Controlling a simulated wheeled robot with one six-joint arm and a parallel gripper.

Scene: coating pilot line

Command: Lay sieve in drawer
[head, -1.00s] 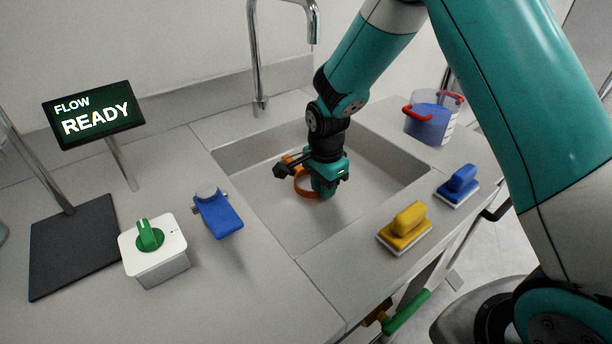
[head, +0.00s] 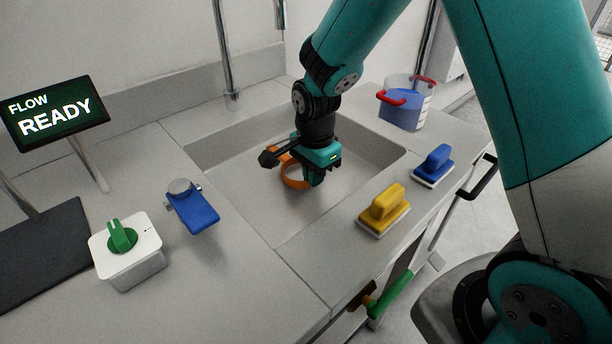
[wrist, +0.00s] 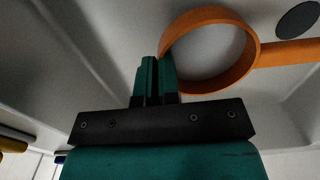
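The sieve (head: 293,181) is an orange ring with a handle, inside the sink basin in the head view. In the wrist view the sieve (wrist: 246,72) shows its round rim beside my fingers and its handle running off to the right. My gripper (head: 314,172) points down into the sink; in the wrist view its two green fingers (wrist: 158,78) are close together on the near left part of the rim. I cannot tell whether the sieve touches the sink floor. A green handle (head: 390,296) shows on the counter front, low in the head view; the drawer's inside is not visible.
The sink (head: 351,193) surrounds my gripper with its walls. Yellow (head: 385,206) and blue (head: 434,165) scrubbers lie on the front ledge, with a tub (head: 405,108) behind. A white box with a green knob (head: 126,250) and a blue holder (head: 192,208) stand left.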

